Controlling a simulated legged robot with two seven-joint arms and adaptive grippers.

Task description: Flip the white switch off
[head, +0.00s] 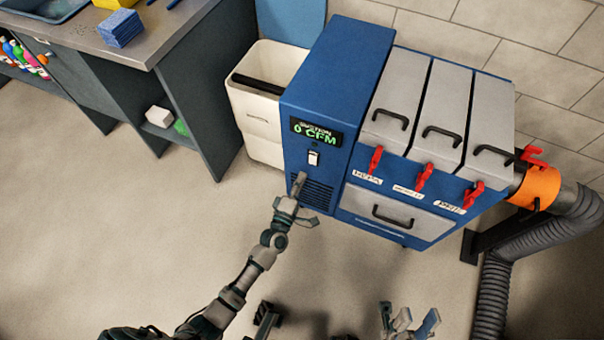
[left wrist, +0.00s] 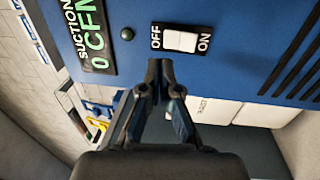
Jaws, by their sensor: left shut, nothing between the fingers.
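The white switch (head: 314,158) is on the front of the blue machine (head: 330,85). In the left wrist view the white switch (left wrist: 180,41) sits between an OFF label on the left and an ON label on the right; I cannot tell which side is pressed. My left gripper (head: 299,180) is in front of the panel, just below the switch in the head view. In the left wrist view its shut, empty fingertips (left wrist: 160,66) appear just beside the OFF end; contact cannot be told. My right gripper (head: 408,318) is low in the head view, away from the machine, fingers apart.
A display (head: 315,132) above the switch reads 0 CFM. Vent slots (head: 316,193) lie below it. A white bin (head: 262,95) stands left of the machine. Grey lids with red latches (head: 423,176) and a drawer (head: 395,213) are on the right. Floor in front is clear.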

